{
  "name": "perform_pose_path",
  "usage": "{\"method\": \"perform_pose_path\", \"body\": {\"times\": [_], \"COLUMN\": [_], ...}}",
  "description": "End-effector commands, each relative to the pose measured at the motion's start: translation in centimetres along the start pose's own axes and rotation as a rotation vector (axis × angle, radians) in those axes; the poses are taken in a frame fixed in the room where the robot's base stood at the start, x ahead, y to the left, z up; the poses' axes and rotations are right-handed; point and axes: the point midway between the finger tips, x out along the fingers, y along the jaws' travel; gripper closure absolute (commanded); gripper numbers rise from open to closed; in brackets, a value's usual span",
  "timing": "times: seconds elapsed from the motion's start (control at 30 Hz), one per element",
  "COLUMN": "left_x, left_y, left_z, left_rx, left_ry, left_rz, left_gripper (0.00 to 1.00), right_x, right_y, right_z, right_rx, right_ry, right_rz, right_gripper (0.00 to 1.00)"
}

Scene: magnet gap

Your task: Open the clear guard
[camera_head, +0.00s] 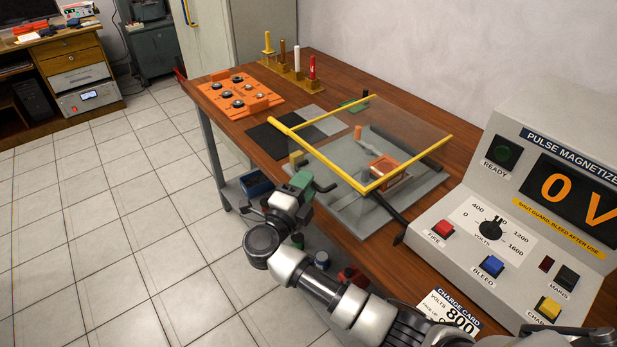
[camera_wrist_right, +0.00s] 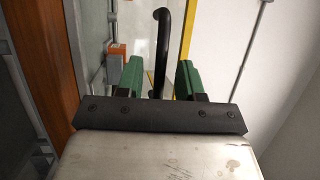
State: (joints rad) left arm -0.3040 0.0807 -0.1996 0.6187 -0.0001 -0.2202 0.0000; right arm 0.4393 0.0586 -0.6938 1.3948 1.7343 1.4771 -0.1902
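The clear guard (camera_head: 385,128) is a see-through panel with a yellow frame, over a grey base (camera_head: 340,205) on the wooden bench. Its panel looks roughly level; I cannot tell whether it is lifted at all. An orange block (camera_head: 384,167) shows under it. My right gripper (camera_head: 303,183), with green fingers, is at the guard's near left side. In the right wrist view a black bent handle (camera_wrist_right: 161,50) passes between the green fingers (camera_wrist_right: 159,80), with gaps on both sides, so they are open around it. My left gripper is not in view.
The pulse magnetizer (camera_head: 540,190) with its knob and buttons stands at the right. An orange tray (camera_head: 240,93), dark mats (camera_head: 275,138) and several coloured posts (camera_head: 297,62) stand farther back on the bench. The tiled floor at left is clear.

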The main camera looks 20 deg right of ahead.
Motion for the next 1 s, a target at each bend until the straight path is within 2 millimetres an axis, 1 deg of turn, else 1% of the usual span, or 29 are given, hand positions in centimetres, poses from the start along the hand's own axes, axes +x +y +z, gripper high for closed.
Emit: {"method": "perform_pose_path", "body": {"times": [0.03,0.2,0.47,0.57,0.7,0.73,1.0], "left_x": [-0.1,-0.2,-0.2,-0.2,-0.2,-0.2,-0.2], "left_y": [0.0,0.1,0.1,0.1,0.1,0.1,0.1], "left_z": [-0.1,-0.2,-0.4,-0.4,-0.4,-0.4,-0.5], "left_rx": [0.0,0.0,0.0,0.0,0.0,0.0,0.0], "left_ry": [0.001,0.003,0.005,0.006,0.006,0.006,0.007], "left_rz": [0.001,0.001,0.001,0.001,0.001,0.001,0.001], "left_gripper": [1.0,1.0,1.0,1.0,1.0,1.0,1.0], "right_x": [0.7,1.7,1.8,1.8,1.8,1.8,1.8], "right_y": [-0.1,0.0,0.1,0.1,0.1,0.1,0.0], "right_z": [0.0,0.0,0.0,0.0,0.0,0.0,0.0], "right_rx": [-0.001,0.0,0.0,0.0,0.0,0.0,0.0], "right_ry": [0.0,0.0,0.0,0.0,0.0,0.0,0.0], "right_rz": [-0.002,0.0,0.0,0.0,0.001,0.001,0.002], "right_gripper": [0.63,0.63,0.63,0.75,0.97,1.0,1.0]}}
